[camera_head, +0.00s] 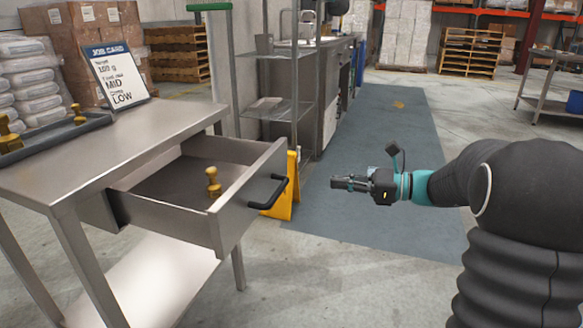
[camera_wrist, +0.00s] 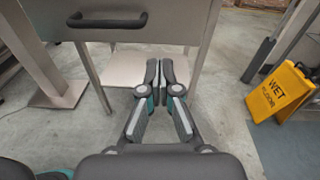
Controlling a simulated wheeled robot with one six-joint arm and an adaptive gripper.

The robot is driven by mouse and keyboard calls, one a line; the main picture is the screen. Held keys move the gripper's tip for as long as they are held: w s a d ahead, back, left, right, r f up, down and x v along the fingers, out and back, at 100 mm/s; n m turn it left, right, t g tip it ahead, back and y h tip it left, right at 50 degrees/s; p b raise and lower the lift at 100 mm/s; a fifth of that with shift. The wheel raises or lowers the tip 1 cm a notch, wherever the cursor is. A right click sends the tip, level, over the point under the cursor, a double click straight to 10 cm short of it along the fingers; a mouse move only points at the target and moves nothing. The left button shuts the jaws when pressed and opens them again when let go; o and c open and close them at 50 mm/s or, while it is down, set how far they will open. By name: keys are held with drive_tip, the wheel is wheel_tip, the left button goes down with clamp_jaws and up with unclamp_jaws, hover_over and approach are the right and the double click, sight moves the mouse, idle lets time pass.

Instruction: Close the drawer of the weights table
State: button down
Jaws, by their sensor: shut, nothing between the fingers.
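The steel weights table (camera_head: 130,150) stands at the left in the head view. Its drawer (camera_head: 245,200) is pulled out, with a brass weight (camera_head: 213,182) standing inside. A black bar handle (camera_head: 270,192) is on the drawer front. My gripper (camera_head: 334,183) is shut and empty, to the right of the handle and apart from it, pointing toward the drawer. In the wrist view the drawer front (camera_wrist: 178,22) and its handle (camera_wrist: 108,20) are at the top, beyond and above my fingertips (camera_wrist: 160,68).
A yellow wet-floor sign (camera_head: 287,190) stands behind the drawer front; it also shows in the wrist view (camera_wrist: 280,92). A job card (camera_head: 117,75) and a dark tray (camera_head: 55,138) with brass weights are on the tabletop. A wire shelf (camera_head: 290,110) stands behind. The floor around my gripper is clear.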

drive_tip(key=w+d+m+t, duration=0.1)
drive_tip(key=w+d, duration=0.1)
approach(281, 166)
drive_tip(key=shift+y, duration=0.4)
drive_tip(key=x, duration=0.7)
drive_tip(key=shift+w+f, duration=0.15)
drive_tip(key=shift+f, duration=0.1)
